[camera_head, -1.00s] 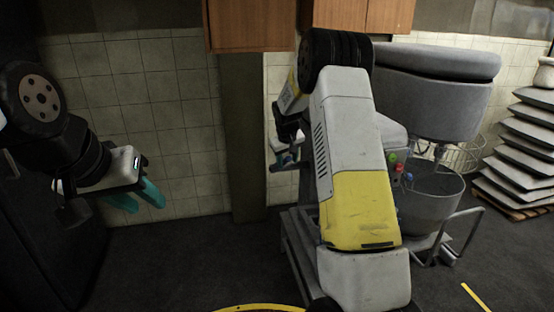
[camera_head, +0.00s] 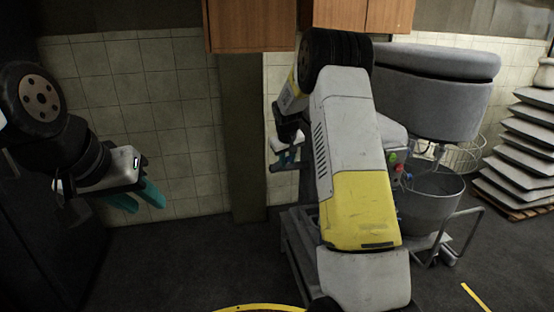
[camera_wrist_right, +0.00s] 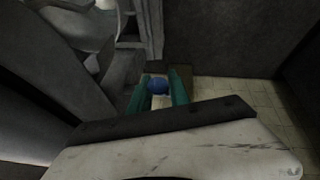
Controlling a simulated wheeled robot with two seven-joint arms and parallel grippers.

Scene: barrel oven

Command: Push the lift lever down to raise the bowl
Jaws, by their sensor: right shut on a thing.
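The grey mixer (camera_head: 430,95) stands at the right in the head view. Its metal bowl (camera_head: 430,208) sits under the mixer head, partly hidden by my right arm. My right gripper (camera_wrist_right: 158,95) has its teal fingers on both sides of the lift lever's blue ball knob (camera_wrist_right: 158,86) and is shut on it. In the head view, my right gripper (camera_head: 286,157) shows small behind my right arm, at the mixer's left side; the lever is hidden there. My left gripper (camera_head: 141,199) hangs at the left with its teal fingers apart, empty and away from the mixer.
Red and green buttons (camera_head: 396,163) are on the mixer's side. A wire bowl guard (camera_head: 464,157) shows behind the bowl. A stack of trays (camera_head: 520,150) stands at the far right. Wooden cabinets (camera_head: 250,25) hang above. The floor (camera_head: 180,260) below my left gripper is clear.

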